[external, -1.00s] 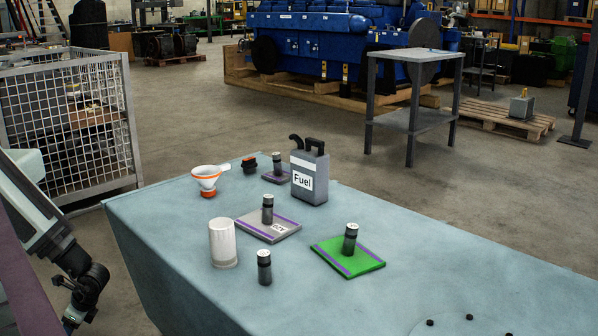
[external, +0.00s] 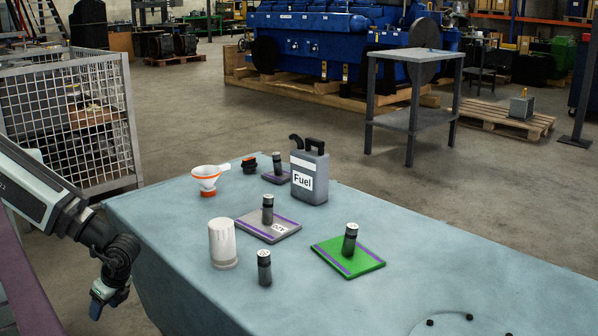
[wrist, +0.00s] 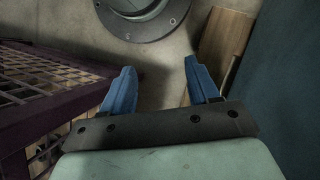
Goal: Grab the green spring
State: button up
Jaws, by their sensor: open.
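I cannot make out a green spring in either view. The only green thing on the table is a flat green plate (external: 330,247) with purple stripes, in the external view. A dark cylinder with a light top (external: 350,240) stands upright on it. My gripper (external: 97,308) is at the lower left of the external view, off the left edge of the table and well away from the plate. In the wrist view its two blue fingers (wrist: 158,78) are spread apart with nothing between them.
The table (external: 440,265) also holds a grey plate (external: 252,229), a white cylinder (external: 222,245), a loose dark cylinder (external: 264,268), a fuel can (external: 310,178) and a funnel (external: 207,179). A purple mesh frame (wrist: 50,100) is left of my fingers. The table's right part is mostly clear.

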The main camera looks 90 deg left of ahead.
jog(key=w+r+m+t, duration=0.1)
jog(key=w+r+m, duration=0.1)
jog(key=w+r, duration=0.5)
jog(key=w+r+m+t+h, duration=0.1)
jog(key=w+r+m, duration=0.1)
jog(key=w+r, duration=0.5)
jog(key=w+a+r+m+t, duration=0.1)
jog(key=w+r, duration=0.7)
jog(key=r, duration=0.1)
jog(key=shift+m+t+h, duration=0.3)
jog(key=shift+m, duration=0.1)
jog(key=w+a+r+n+t+h, duration=0.1)
jog(key=w+a+r+t, duration=0.3)
jog(key=w+a, duration=0.75)
jog(key=w+a+r+n+t+h, duration=0.1)
jog(key=w+a+r+n+t, duration=0.35)
jog(key=a, duration=1.25)
jog(key=w+a+r+m+t+h, duration=0.15)
jog(key=w+a+r, duration=0.45)
jog(key=w+a, duration=0.7)
jog(key=w+a+f+m+g, duration=0.2)
jog(key=a+f+m+g, duration=0.4)
jog(key=f+m, duration=0.15)
jog(key=x, duration=1.3)
jog(key=shift+s+f, duration=0.15)
jog(key=shift+f, duration=0.15)
jog(key=c, duration=1.1)
